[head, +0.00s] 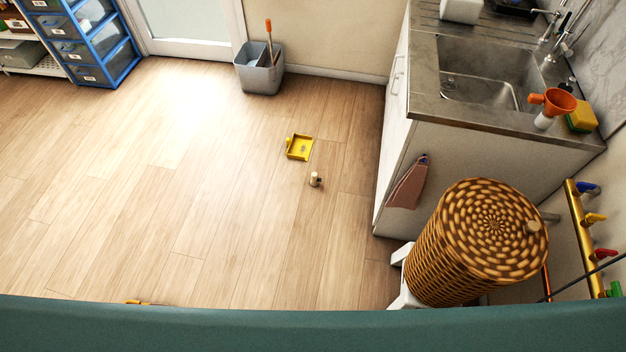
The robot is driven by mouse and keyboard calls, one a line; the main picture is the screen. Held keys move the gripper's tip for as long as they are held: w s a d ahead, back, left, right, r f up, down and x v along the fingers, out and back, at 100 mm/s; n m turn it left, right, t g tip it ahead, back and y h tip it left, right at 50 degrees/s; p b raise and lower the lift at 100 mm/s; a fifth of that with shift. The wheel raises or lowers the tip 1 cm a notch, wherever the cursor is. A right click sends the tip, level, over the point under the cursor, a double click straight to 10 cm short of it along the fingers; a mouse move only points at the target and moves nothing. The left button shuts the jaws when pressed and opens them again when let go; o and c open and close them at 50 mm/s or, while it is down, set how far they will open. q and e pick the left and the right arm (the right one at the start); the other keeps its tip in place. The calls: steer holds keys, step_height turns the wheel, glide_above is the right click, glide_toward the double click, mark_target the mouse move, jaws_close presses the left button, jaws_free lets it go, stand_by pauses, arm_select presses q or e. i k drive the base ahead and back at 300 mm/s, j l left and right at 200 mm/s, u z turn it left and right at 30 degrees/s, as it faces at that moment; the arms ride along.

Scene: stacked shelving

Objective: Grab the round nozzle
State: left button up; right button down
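No part is clearly recognisable as the round nozzle. A small, short beige cylinder (315,180) stands on the wooden floor, just below a yellow dustpan-like tray (300,148). I cannot tell whether either one is the nozzle. Neither of my grippers is in view.
The woven basket (470,240) stands right of centre, close to the sink counter (430,100). An orange funnel (558,101) and a yellow-green sponge (582,117) are on the counter. A grey bin (258,75) stands by the back wall. The floor at left is clear.

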mark_target(314, 181)
steer(key=z, duration=0.35)
steer(key=i+j+z, duration=0.15)
steer(key=z, duration=0.3)
steer(key=i+j+z, duration=0.1)
steer(key=j+z, duration=0.55)
steer(key=z, duration=0.25)
steer(key=i+j+z, duration=0.1)
steer(key=j+z, duration=0.55)
steer(key=z, duration=0.25)
